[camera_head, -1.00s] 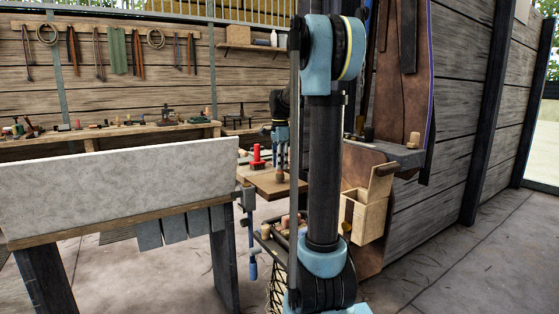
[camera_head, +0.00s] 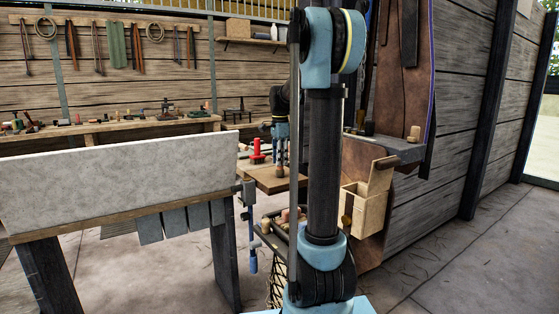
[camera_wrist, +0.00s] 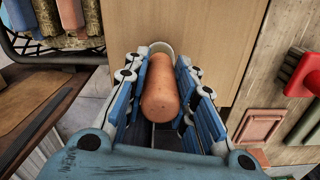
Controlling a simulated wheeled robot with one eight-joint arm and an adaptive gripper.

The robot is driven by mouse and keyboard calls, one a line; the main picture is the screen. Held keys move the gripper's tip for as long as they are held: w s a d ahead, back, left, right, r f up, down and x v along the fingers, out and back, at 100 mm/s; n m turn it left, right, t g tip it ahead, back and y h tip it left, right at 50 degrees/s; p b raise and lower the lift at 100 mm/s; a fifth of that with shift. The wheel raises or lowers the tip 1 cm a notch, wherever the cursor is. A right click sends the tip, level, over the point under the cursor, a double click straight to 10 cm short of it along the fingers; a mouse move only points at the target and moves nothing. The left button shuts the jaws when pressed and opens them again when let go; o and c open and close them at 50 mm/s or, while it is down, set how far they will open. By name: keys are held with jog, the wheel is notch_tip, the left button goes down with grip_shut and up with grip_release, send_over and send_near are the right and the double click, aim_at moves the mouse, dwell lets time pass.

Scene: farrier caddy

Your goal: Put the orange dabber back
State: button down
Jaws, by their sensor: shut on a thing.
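The orange dabber (camera_wrist: 160,100) is a smooth terracotta-orange cylinder lying lengthwise between the fingers of my gripper (camera_wrist: 158,92) in the wrist view. My gripper is shut on it. A pale round rim (camera_wrist: 161,48) shows at the dabber's far end; I cannot tell whether it belongs to the dabber or to a holder. In the head view my gripper (camera_head: 281,158) points down, with the dabber (camera_head: 280,171) small at its tips, by a wooden board (camera_head: 264,182). Whether the dabber touches the board is unclear.
A red brush (camera_head: 257,152) stands on the board; it also shows in the wrist view (camera_wrist: 302,73), near pinkish squares (camera_wrist: 262,125). A wire rack (camera_wrist: 28,46) with several handles is upper left there. A pale wooden box (camera_head: 366,207) and a stone-topped bench (camera_head: 120,180) flank my arm.

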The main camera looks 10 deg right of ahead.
jog(key=shift+f, duration=0.25)
jog(key=c, duration=1.2)
grip_release()
jog(key=shift+c, duration=0.2)
jog(key=shift+r, duration=0.1)
notch_tip(320, 180, up, 12)
jog(key=shift+f, duration=0.15)
